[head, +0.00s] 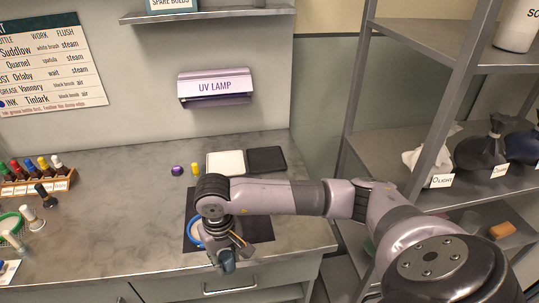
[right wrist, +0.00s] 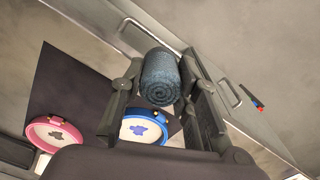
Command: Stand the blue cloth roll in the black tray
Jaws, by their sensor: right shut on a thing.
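The blue cloth roll (right wrist: 161,72) is between the fingers of my right gripper (right wrist: 158,88), with its spiral end facing the right wrist camera. In the head view the roll (head: 228,262) shows small at the tip of my right gripper (head: 229,249), near the counter's front edge. The black tray (head: 267,160) lies flat at the back of the counter, up and right of the gripper, and looks empty. My left gripper is not in view.
A white tray (head: 225,163) lies left of the black one, with a yellow piece (head: 195,168) and purple piece (head: 177,171) beside it. A dark mat (head: 262,229) lies under my right arm, with blue-rimmed (right wrist: 146,127) and pink-rimmed (right wrist: 52,134) round items. Shelves (head: 400,150) stand right.

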